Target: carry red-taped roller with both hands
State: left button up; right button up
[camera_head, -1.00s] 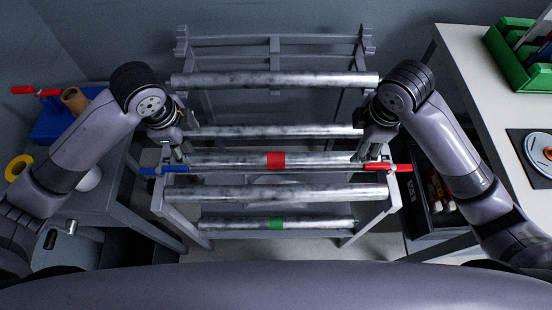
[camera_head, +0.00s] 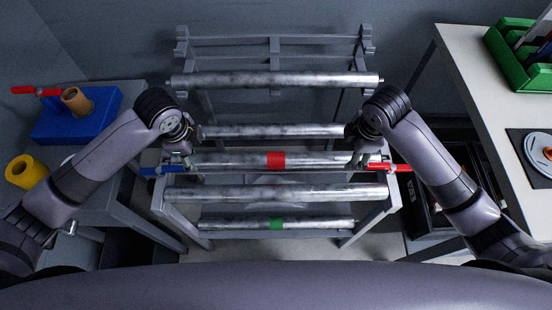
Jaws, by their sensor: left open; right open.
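The red-taped roller (camera_head: 240,160) is a grey mottled metal tube with a red band at its middle. It lies across the rack, third tube from the back. My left gripper (camera_head: 187,161) is open at the roller's left end. My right gripper (camera_head: 358,160) is open at its right end. Both hands partly hide the ends, and I cannot tell whether the fingers touch the tube. A blue handle (camera_head: 160,170) sits near the left end and a red handle (camera_head: 390,167) near the right end.
Other rollers lie on the rack (camera_head: 170,205) behind and in front, including a green-taped roller (camera_head: 315,223) lowest. A left bench holds a blue block (camera_head: 55,127) and yellow ring (camera_head: 26,172). A right table (camera_head: 480,105) holds a green bin (camera_head: 515,62).

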aim_at(200, 158)
pick_arm(q)
jog(key=f, duration=0.3)
jog(key=w+f, duration=0.1)
jog(key=f, duration=0.4)
jog(key=shift+w+f, duration=0.3)
jog(key=shift+w, duration=0.05)
pick_arm(e)
jog(key=f, duration=0.3)
jog(key=w+f, duration=0.1)
jog(key=f, duration=0.4)
jog(key=shift+w+f, duration=0.35)
pick_arm(q)
grip_shut()
pick_arm(e)
grip_shut()
pick_arm(q)
jog(key=shift+w+r, duration=0.1)
pick_arm(e)
jog(key=shift+w+r, duration=0.1)
jog(key=shift+r, duration=0.05)
